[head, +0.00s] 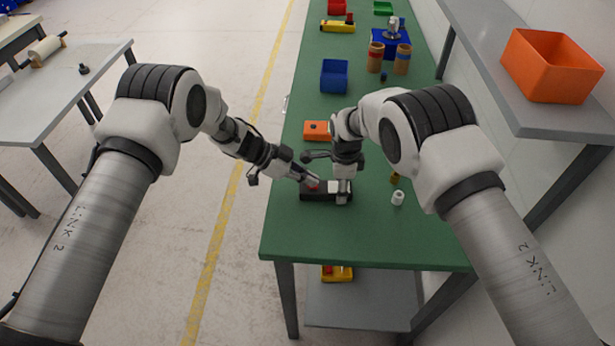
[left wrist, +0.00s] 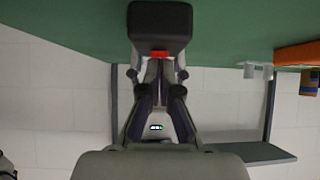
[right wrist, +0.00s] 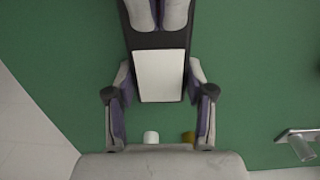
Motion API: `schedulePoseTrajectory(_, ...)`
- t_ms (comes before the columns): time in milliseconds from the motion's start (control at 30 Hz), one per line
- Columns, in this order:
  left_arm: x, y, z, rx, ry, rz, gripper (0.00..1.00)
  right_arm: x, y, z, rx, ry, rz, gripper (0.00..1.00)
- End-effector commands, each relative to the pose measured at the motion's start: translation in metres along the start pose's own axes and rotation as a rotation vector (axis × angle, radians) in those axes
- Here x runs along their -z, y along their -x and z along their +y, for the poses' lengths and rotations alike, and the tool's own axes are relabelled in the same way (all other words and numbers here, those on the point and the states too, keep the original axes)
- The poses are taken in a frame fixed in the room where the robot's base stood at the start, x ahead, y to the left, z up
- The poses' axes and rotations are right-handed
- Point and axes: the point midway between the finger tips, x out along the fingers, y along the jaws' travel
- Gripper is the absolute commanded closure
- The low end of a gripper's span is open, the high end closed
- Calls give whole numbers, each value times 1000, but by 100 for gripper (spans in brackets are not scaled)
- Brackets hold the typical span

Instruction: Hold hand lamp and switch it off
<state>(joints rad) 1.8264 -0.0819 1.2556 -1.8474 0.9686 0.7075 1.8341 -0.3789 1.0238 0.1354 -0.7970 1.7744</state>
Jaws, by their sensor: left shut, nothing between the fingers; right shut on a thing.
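The hand lamp (head: 322,197) is a dark block lying on the green table near its front edge. Its white panel (right wrist: 161,75) faces up in the right wrist view. A red button (left wrist: 160,53) shows on the dark lamp body in the left wrist view. My right gripper (head: 343,197) is shut on the lamp, with one finger on each side of the white panel part. My left gripper (head: 314,184) is shut and empty, its tips at the lamp by the red button. I cannot tell whether the tips press the button.
A white cylinder (head: 397,198) and a small yellow-brown piece (head: 394,177) stand to the right of the lamp. An orange box (head: 318,131) and a blue bin (head: 334,75) lie farther back. The table's front left corner is clear.

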Motion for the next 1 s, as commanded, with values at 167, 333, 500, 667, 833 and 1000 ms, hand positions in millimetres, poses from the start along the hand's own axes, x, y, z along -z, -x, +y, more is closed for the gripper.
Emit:
schedulePoseTrajectory(167, -6, -1, 2, -3, 4, -5, 100, 0, -1, 1, -3, 2, 1, 91)
schedulePoseTrajectory(333, -15, 3, 2, -3, 7, -8, 100, 0, -1, 1, -3, 2, 1, 90)
schedulePoseTrajectory(500, -22, 5, 4, -5, 8, -10, 100, 1, 0, 0, -3, 3, 2, 90)
schedulePoseTrajectory(667, -22, 5, 4, -6, 8, -11, 100, 1, 0, 0, -2, 3, 3, 91)
schedulePoseTrajectory(833, -22, 8, 4, -6, 9, -11, 100, 2, -1, 0, -2, 3, 3, 91)
schedulePoseTrajectory(1000, -19, 34, 3, -1, 5, -5, 100, 1, -1, 0, -1, 2, 2, 90)
